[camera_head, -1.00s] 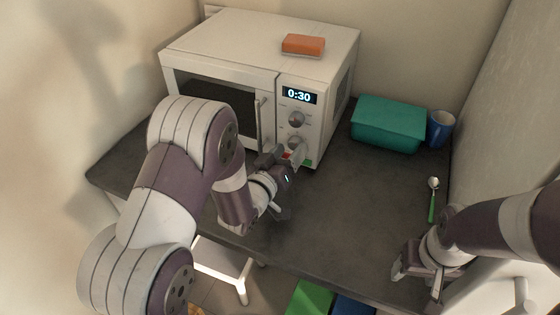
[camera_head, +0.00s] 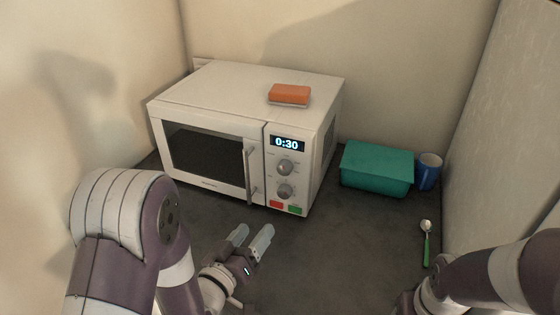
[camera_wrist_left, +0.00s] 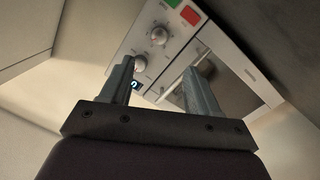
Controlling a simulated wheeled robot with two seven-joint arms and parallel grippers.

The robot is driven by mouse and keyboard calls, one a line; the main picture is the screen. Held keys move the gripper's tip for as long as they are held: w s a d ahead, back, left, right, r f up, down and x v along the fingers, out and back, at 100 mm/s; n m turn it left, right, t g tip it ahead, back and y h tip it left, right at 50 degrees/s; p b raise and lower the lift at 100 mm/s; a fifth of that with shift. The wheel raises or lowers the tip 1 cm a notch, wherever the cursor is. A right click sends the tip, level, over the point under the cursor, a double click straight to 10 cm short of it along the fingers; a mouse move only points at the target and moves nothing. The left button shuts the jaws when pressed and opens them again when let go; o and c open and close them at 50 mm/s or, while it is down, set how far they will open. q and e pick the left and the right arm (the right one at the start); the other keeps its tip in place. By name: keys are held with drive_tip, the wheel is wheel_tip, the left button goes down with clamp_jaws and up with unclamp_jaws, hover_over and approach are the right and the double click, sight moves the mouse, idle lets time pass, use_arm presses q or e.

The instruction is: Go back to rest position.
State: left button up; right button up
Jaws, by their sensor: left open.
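My left gripper (camera_head: 249,240) is open and empty over the dark counter, in front of the microwave and apart from it. In the left wrist view its two fingers (camera_wrist_left: 158,82) stand apart with nothing between them, and the microwave panel shows beyond. My right arm (camera_head: 490,277) is at the lower right; its gripper is mostly cut off by the bottom edge, so its fingers do not show. The white microwave (camera_head: 225,90) has its door shut, and its display reads 0:30. It also shows in the left wrist view (camera_wrist_left: 215,50).
An orange block-like item (camera_head: 289,94) lies on the microwave. A teal box (camera_head: 377,168), a blue cup (camera_head: 428,172) and a green-handled spoon (camera_head: 426,243) are on the counter (camera_head: 340,240) to the right. Walls close in the left, back and right sides.

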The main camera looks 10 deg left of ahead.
use_arm(q)
drive_tip(key=f+g+y, duration=0.1)
drive_tip(key=w+a+f+g+y+p, duration=0.1)
drive_tip(key=g, duration=0.1)
drive_tip(key=shift+w+a+m, duration=0.15)
drive_tip(key=shift+w+m, duration=0.05)
drive_tip(key=shift+m, duration=0.2)
use_arm(e)
drive_tip(key=shift+r, duration=0.55)
use_arm(q)
drive_tip(key=s+g, duration=0.1)
drive_tip(key=a+f+g+y+p, duration=0.1)
drive_tip(key=g, duration=0.1)
drive_tip(key=s+a+f+g+y, duration=0.1)
drive_tip(key=g, duration=0.1)
drive_tip(key=shift+s+a+f+m, duration=0.15)
drive_tip(key=shift+s+a+m, duration=0.05)
drive_tip(key=shift+s+m, duration=0.2)
use_arm(e)
drive_tip(key=shift+r, duration=0.6)
drive_tip(key=shift+r+p, duration=0.45)
drive_tip(key=shift+p, duration=0.15)
use_arm(q)
drive_tip(key=s+r+g, duration=0.1)
drive_tip(key=s+g, duration=0.6)
drive_tip(key=s, duration=0.2)
drive_tip(key=shift+s+r+m+y, duration=0.3)
drive_tip(key=shift+s+y, duration=0.1)
